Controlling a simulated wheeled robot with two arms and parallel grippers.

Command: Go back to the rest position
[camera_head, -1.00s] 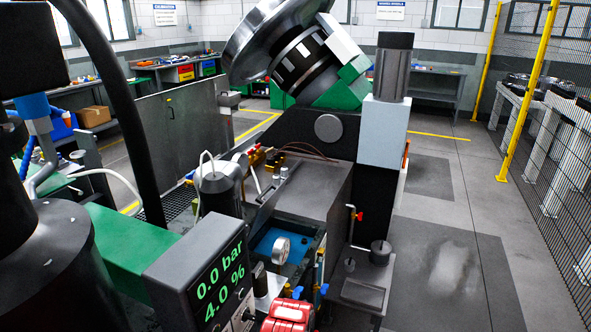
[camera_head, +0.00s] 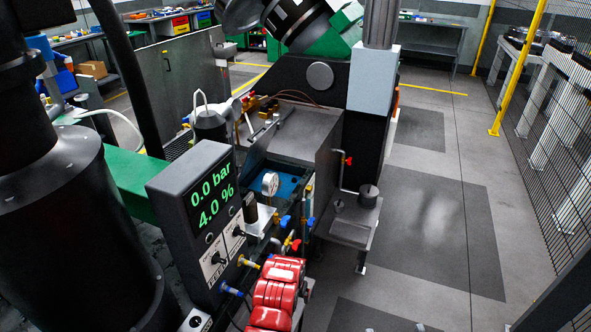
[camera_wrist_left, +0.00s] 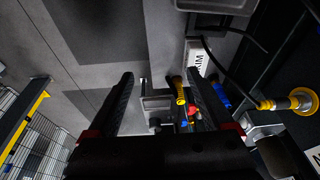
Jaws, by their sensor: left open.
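My left gripper (camera_wrist_left: 158,84) shows in the left wrist view, its two dark fingers spread apart with red parts near their bases. Nothing is held between the fingers. Beyond it are grey floor and part of the machine, with a yellow fitting (camera_wrist_left: 179,90) and a blue fitting (camera_wrist_left: 220,94) near the right finger. I cannot make out either gripper in the head view, and my right gripper shows in neither view.
The control box (camera_head: 205,215) reads 0.0 bar and 4.0 %. A yellow-posted mesh fence (camera_head: 517,70) stands right. Floor (camera_head: 430,230) between machine and fence is clear.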

